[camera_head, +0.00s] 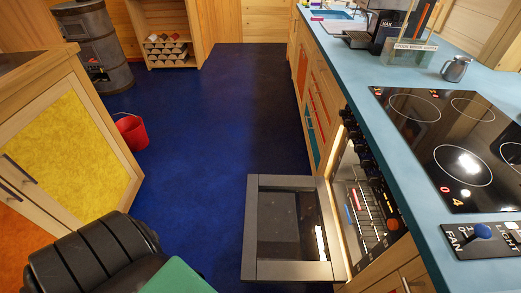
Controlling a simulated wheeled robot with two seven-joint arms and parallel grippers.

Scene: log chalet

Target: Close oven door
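The oven door (254,228) is open. It is folded down and reaches out from the oven front over the blue floor, with a grey frame around a dark glass pane. Its hinge side is along the oven (341,213), whose opening edge glows with warm light. Black knobs run along the oven's front above the opening. Most of the inside is hard to see from this steep angle. Neither of my grippers is in view.
The teal counter (421,171) with a black hob (455,140) runs above the oven. A black padded shape (95,255) with a green piece fills the lower left. A red bucket (133,133) stands by the left cabinet. The blue floor (215,130) between is clear.

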